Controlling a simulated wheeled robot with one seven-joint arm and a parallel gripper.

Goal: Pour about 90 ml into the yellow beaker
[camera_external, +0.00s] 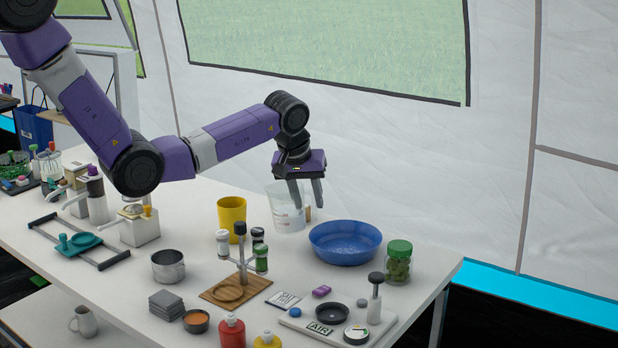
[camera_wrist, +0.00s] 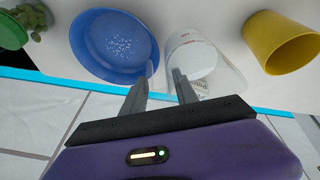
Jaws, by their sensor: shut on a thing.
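The yellow beaker (camera_external: 231,213) stands upright on the white table, left of a clear measuring jug (camera_external: 285,212) with red markings. In the wrist view the yellow beaker (camera_wrist: 284,43) is at the upper right. My gripper (camera_external: 308,204) points down at the jug's right side, its fingers apart but shut on the jug. In the wrist view the fingers (camera_wrist: 165,74) reach the near left edge of the jug (camera_wrist: 197,57). The exact gripped part is hard to make out. The jug looks upright, at or close to the table. Its liquid level is unclear.
A blue bowl (camera_external: 345,242) stands right of the jug, close to my gripper. A green-lidded jar (camera_external: 398,262) is beyond it. A spice stand (camera_external: 240,270) stands in front of the beaker, a metal pot (camera_external: 168,266) to the left. The tent wall is behind the table.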

